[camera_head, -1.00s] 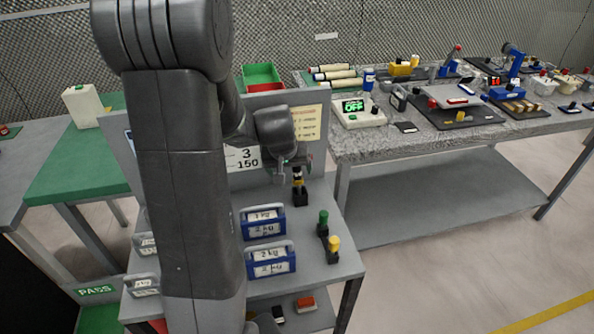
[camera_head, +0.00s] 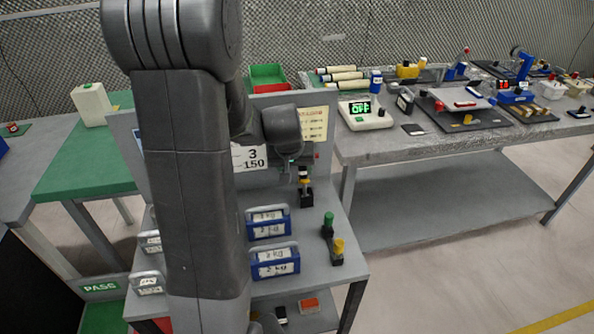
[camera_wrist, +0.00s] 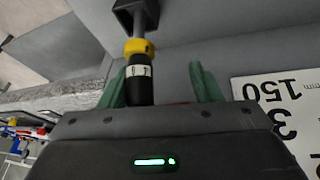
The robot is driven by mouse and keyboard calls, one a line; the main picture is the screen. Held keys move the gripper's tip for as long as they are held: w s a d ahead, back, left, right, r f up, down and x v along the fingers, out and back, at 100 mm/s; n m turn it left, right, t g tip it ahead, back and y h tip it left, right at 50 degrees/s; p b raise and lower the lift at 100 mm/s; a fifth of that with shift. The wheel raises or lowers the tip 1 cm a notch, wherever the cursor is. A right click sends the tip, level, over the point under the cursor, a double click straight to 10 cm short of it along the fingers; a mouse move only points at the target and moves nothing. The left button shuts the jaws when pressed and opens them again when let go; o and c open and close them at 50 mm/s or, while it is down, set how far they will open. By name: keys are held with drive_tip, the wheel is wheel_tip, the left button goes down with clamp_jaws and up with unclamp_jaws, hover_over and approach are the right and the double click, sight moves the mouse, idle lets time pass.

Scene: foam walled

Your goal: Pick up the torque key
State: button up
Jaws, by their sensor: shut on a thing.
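The torque key (camera_head: 305,180) has a black handle with a pale band and a yellow collar. It stands upright in a small black holder (camera_head: 306,198) on the grey bench, and its lower end is hidden in the holder. My gripper (camera_head: 303,165) is over its top end. In the wrist view, the key (camera_wrist: 139,72) lies between the two green fingers of my gripper (camera_wrist: 157,75), nearer the left finger. The gripper is shut on the handle. The holder also shows at the top of the wrist view (camera_wrist: 135,12).
A panel sign reading 3 and 150 (camera_head: 250,157) stands close behind my gripper. Blue 2 kg boxes (camera_head: 274,263) and a stand with green and yellow tools (camera_head: 332,240) are on the same bench. A cluttered grey table (camera_head: 440,140) is at the right.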

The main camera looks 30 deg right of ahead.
wheel_tip(320, 180, up, 26)
drive_tip(key=p, duration=0.8)
drive_tip(key=shift+r, duration=0.15)
idle(0.5)
